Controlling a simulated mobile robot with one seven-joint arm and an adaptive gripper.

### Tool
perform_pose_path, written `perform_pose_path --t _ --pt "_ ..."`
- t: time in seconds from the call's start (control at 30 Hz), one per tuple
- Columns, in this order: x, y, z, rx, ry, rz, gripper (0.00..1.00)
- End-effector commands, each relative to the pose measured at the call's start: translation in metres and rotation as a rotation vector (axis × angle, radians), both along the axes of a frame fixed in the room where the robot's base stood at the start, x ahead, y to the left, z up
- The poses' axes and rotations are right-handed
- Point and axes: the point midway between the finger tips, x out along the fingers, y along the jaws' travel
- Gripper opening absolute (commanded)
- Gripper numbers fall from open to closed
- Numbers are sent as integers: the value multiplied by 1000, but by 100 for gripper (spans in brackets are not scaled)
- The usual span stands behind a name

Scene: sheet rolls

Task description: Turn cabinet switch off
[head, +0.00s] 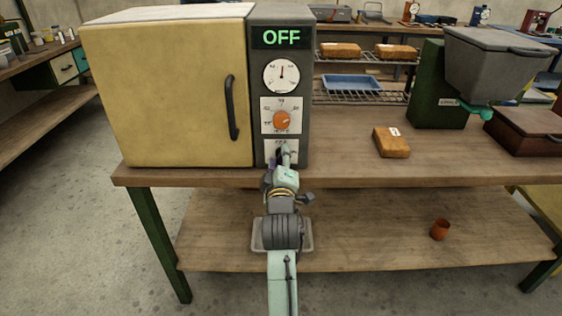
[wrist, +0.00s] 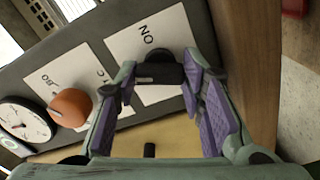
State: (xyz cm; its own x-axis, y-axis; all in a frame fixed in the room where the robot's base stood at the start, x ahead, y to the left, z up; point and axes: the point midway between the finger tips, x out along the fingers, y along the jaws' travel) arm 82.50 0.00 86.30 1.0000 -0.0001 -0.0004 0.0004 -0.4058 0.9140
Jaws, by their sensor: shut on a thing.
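The cabinet (head: 175,90) is a yellow-doored box with a dark control panel on the workbench. Its green display (head: 282,37) reads OFF. The black switch (wrist: 158,70) sits on a white plate near the panel's bottom; in the wrist view the plate shows the letters ON. My gripper (wrist: 155,85) has its purple-padded fingers closed around the switch, one on each side. In the head view my gripper (head: 283,155) is at the switch plate and mostly hides the switch.
An orange knob (head: 282,120) and a round gauge (head: 282,75) sit above the switch. A black door handle (head: 232,108) is to the left. A brown block (head: 391,142) and a grey-and-green hopper machine (head: 490,70) stand right on the bench.

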Motion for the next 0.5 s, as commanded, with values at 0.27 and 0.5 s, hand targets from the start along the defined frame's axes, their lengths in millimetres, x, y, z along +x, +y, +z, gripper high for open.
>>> perform_pose_path --t 0.27,0.5 --pt "0 0 -1 -220 -2 0 9" --pt "0 0 0 -344 -1 0 9"
